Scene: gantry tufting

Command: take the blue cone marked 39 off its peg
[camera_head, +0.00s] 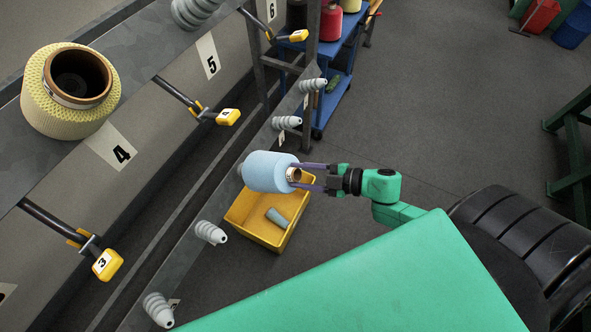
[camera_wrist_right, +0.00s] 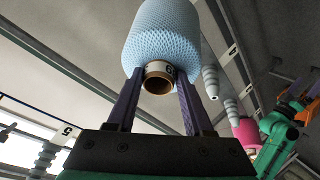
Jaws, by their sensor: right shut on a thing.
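The blue cone (camera_head: 268,172) lies on its side in the head view, over the lower rail with the pegs. Its tube end points toward my right gripper (camera_head: 299,177), whose purple fingers are shut on that tube end, one on each side. In the right wrist view the cone (camera_wrist_right: 163,35) fills the top middle, and the gripper (camera_wrist_right: 159,76) has its fingers along the brown-cored tube. Part of a marking shows on the tube, but I cannot read 39. The cone hides the place behind it, so I cannot tell whether a peg is still inside.
Ribbed grey pegs (camera_head: 211,232) line the lower rail on both sides of the cone. A yellow bin (camera_head: 252,227) with a grey-blue tube (camera_head: 277,217) in it lies below. A yellow cone (camera_head: 70,91) sits on the upper beam. A blue cart (camera_head: 337,92) stands behind; floor to the right is open.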

